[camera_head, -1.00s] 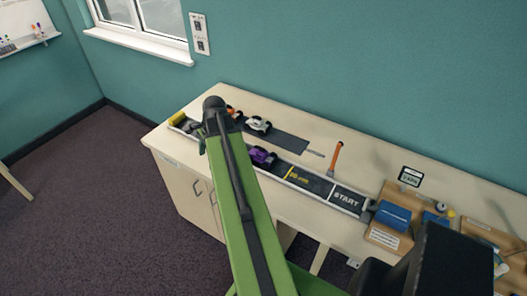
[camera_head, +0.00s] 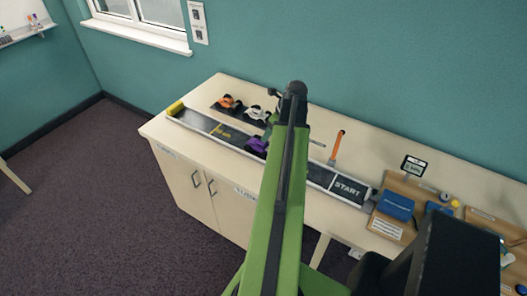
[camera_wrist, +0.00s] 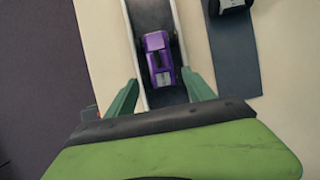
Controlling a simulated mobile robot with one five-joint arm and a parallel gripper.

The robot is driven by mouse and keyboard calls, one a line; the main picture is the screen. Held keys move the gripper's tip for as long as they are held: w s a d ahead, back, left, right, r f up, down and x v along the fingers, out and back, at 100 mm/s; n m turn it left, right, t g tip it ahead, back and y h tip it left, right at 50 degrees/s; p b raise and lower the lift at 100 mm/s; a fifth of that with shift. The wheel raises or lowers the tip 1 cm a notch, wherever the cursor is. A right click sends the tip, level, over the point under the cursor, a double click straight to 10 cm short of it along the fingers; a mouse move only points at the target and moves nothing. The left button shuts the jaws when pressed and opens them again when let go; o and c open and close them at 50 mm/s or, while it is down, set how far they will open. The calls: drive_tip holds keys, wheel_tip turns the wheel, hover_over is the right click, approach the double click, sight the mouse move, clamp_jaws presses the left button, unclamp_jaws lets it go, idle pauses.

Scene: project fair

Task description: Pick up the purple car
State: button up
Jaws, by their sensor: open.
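The purple car (camera_head: 257,146) sits on the long dark track (camera_head: 318,176) with pale edges, just left of my green arm in the head view. In the wrist view the purple car (camera_wrist: 159,60) lies on the track, ahead of my gripper (camera_wrist: 158,90) and roughly centred between its two green fingers. The fingers are apart and empty, and the car is not held. In the head view my arm covers part of the track, and the fingers are mostly hidden behind it.
An orange car (camera_head: 229,102) and a white car (camera_head: 257,113) stand on a dark strip behind the track. A yellow block (camera_head: 175,108) is at the track's left end. An orange-handled tool (camera_head: 337,146) stands upright. Blue boxes (camera_head: 396,206) sit at the right.

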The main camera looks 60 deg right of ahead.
sight(262, 143)
drive_tip(key=b+x, duration=0.4)
drive_tip(key=x, duration=0.2)
drive_tip(key=shift+s, duration=0.1)
drive_tip(key=b+x, duration=0.5)
drive_tip(key=shift+w+f, duration=0.2)
drive_tip(key=shift+r, duration=0.2)
drive_tip(key=shift+p, duration=0.3)
drive_tip(key=c, duration=1.2)
drive_tip(key=shift+r+p, duration=0.45)
drive_tip(key=shift+r, duration=0.05)
wheel_tip(262, 143, up, 4)
drive_tip(key=p, duration=0.3)
drive_tip(key=shift+f+p, duration=0.1)
drive_tip(key=shift+p, duration=0.3)
drive_tip(key=s+d+r+p, duration=0.1)
drive_tip(key=s+r+p, duration=0.1)
drive_tip(key=s, duration=0.1)
drive_tip(key=s+d+r+p, duration=0.2)
drive_tip(key=s, duration=0.2)
drive_tip(key=s+d+r+p, duration=0.2)
drive_tip(key=s, duration=0.1)
drive_tip(key=shift+s+d+r, duration=0.15)
drive_tip(key=shift+d+r, duration=0.05)
drive_tip(key=shift+d, duration=0.05)
